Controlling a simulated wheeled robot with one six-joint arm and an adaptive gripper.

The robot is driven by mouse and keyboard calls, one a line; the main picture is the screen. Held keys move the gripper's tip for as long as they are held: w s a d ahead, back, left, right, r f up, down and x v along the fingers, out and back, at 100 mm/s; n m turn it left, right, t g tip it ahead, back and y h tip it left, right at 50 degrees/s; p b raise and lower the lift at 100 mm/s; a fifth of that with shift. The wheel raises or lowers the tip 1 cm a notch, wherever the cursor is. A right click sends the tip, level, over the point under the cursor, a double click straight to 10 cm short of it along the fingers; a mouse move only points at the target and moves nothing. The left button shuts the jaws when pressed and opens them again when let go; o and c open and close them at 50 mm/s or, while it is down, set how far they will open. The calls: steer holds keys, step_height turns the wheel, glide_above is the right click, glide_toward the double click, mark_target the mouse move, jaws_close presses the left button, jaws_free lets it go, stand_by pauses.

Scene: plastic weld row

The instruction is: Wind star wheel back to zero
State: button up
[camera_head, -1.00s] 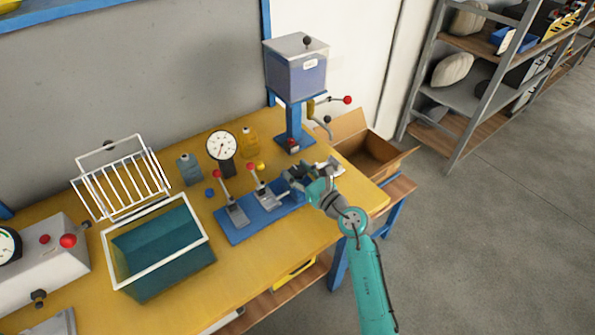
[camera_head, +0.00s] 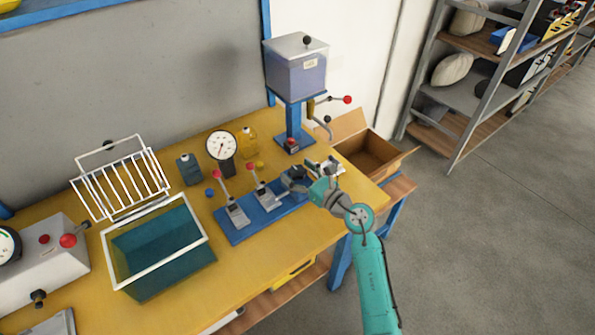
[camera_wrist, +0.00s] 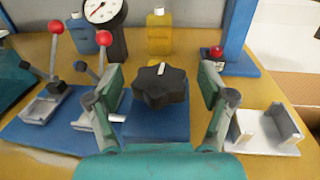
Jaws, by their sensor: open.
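My gripper (camera_wrist: 165,90) is open, with one green-padded finger on each side of the wheel.
Two red-knobbed lever clamps (camera_head: 236,212) stand left of the wheel. A dial gauge (camera_head: 221,146) and bottles (camera_head: 248,140) are behind. A hopper on a blue post (camera_head: 293,125) stands back right. A basin (camera_head: 160,248) is at left; a cardboard box (camera_head: 372,155) is right.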

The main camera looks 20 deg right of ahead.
steer(key=v, duration=1.2)
steer(key=shift+w, duration=0.1)
steer(key=s+a+m, duration=0.1)
steer(key=s+m, duration=0.1)
steer(key=s+a+m+t, duration=0.1)
steer(key=s+a+m, duration=0.1)
steer(key=s, duration=0.1)
steer(key=s+a+m, duration=0.1)
steer(key=s+a, duration=0.1)
steer(key=s, duration=0.1)
steer(key=shift+s+a+f+m+t+y, duration=0.15)
steer(key=shift+a+f+m+t+y, duration=0.15)
steer(key=shift+m+y, duration=0.1)
steer(key=s+m+g+h, duration=0.3)
steer(key=s+m+h, duration=0.5)
steer(key=s+m, duration=2.6)
steer(key=shift+s+d+f+m+h, duration=0.2)
steer(key=shift+s+m+h, duration=0.15)
steer(key=shift+m, duration=0.35)
